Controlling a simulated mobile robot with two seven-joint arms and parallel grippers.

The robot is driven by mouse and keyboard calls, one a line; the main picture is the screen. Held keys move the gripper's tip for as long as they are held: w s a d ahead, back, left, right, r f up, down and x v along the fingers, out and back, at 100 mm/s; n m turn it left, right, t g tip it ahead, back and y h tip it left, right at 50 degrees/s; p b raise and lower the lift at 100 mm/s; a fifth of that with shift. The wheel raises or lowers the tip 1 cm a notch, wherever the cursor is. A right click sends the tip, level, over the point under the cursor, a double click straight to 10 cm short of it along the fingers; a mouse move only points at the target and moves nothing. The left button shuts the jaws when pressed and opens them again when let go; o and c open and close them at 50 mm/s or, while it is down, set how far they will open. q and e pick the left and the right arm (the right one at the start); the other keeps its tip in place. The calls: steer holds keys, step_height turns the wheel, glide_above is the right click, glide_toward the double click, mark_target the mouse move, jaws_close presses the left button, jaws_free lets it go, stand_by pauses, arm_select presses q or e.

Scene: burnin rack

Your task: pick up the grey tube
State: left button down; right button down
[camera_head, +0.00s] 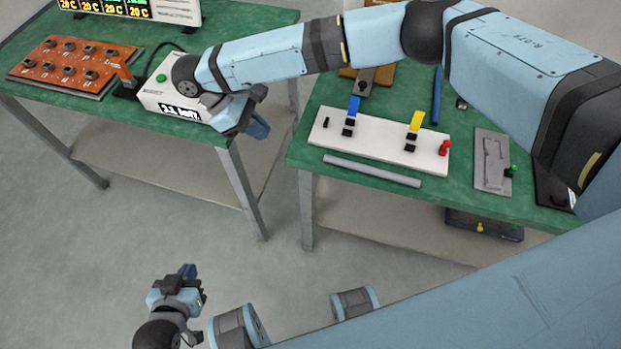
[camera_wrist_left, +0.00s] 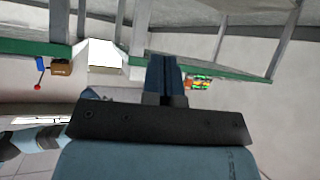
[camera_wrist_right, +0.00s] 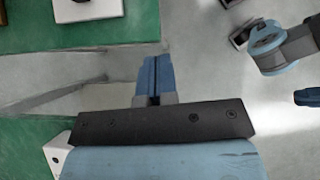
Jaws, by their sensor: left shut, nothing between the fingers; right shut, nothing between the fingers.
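The grey tube (camera_head: 372,171) lies on the green top of the right-hand table (camera_head: 300,150), along its front edge and in front of a white board. My right gripper (camera_head: 258,127) is shut and empty. In the head view it is over the gap between the two tables, beside the white box and left of the tube. Its closed fingers also show in the right wrist view (camera_wrist_right: 153,75). My left gripper (camera_head: 188,270) is shut and empty, low over the floor and well away from the tube. Its fingers also show in the left wrist view (camera_wrist_left: 163,75). I cannot make out the tube in either wrist view.
The white board (camera_head: 380,140) carries blue and yellow levers and a red knob. A grey plate (camera_head: 491,160) stands right of it, and a blue rod (camera_head: 437,95) lies behind. The left table holds an orange board (camera_head: 75,62) and the white box (camera_head: 170,95). Floor separates the tables.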

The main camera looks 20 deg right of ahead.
mark_target(324, 159)
steer(key=shift+n+h, duration=0.4)
steer(key=shift+h, duration=0.3)
steer(key=b+x, duration=0.1)
steer(key=x, duration=0.3)
steer(key=b+x, duration=0.2)
steer(key=x, duration=0.3)
steer(key=shift+w+d, duration=0.15)
steer(key=shift+d, duration=0.15)
steer(key=d, duration=0.1)
steer(key=s+d, duration=0.1)
steer(key=d, duration=0.1)
steer(key=shift+s+f, duration=0.25)
steer(key=shift+f, duration=0.1)
steer(key=shift+s+d, duration=0.2)
steer(key=shift+d, duration=0.35)
arm_select(q)
step_height(324, 159, down, 3)
steer(key=shift+s+r, duration=0.1)
steer(key=shift+r, duration=0.05)
